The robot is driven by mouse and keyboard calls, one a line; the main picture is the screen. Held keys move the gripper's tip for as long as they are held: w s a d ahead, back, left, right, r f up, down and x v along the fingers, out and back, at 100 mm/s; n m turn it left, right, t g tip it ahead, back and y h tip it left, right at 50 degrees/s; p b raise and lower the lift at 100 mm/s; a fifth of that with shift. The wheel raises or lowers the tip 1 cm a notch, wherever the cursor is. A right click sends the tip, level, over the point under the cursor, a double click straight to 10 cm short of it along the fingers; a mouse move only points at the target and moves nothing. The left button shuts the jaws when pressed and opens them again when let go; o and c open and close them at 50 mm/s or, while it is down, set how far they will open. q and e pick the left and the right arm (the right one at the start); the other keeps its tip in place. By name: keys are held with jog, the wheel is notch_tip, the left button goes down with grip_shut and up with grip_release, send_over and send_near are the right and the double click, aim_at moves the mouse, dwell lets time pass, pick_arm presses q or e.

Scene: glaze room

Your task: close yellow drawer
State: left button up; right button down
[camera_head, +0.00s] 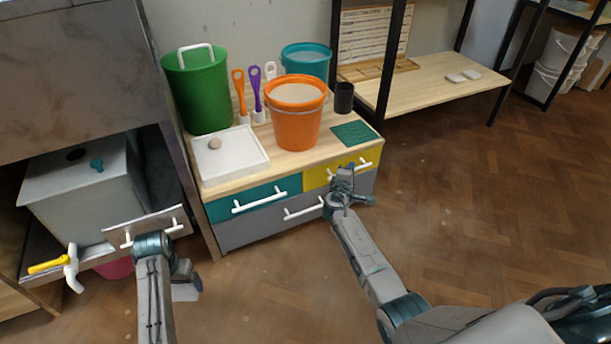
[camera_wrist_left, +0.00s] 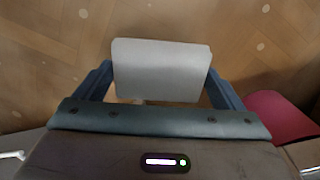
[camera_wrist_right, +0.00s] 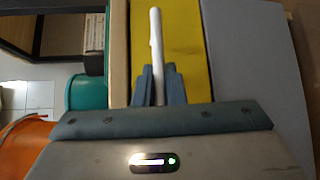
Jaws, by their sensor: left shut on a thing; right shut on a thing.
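The yellow drawer (camera_head: 316,177) is at the upper right of the low cabinet, under its wooden top (camera_head: 290,165). Its front looks level or nearly level with the teal drawer front beside it. In the right wrist view the yellow front (camera_wrist_right: 185,45) lies behind a white bar handle (camera_wrist_right: 156,50). My right gripper (camera_head: 345,178) is shut on that handle; its fingers also show in the right wrist view (camera_wrist_right: 158,88). My left gripper (camera_head: 186,277) is low at the left, shut on a light grey block (camera_wrist_left: 160,70), away from the yellow drawer.
A teal drawer (camera_head: 250,196) and a grey drawer (camera_head: 260,228) share the cabinet. An orange bucket (camera_head: 296,120), a green bucket (camera_head: 198,95) and a white tray (camera_head: 228,155) stand on top. A grey tank (camera_head: 75,185) with a yellow-handled tap is at left. The right floor is clear.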

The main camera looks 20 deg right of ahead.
jog(key=shift+w+r, duration=0.2)
jog(key=c, duration=1.5)
grip_release()
jog(key=shift+f, duration=0.1)
pick_arm(q)
jog(key=shift+r, duration=0.1)
pick_arm(e)
jog(key=shift+s+a, duration=0.2)
jog(key=shift+a, duration=0.05)
pick_arm(q)
notch_tip(320, 180, up, 3)
jog(key=p, duration=0.3)
jog(key=shift+r+p, duration=0.2)
jog(key=shift+p, duration=0.2)
pick_arm(e)
jog(key=v, duration=1.1)
jog(key=shift+s+a, duration=0.1)
jog(key=shift+s, duration=0.05)
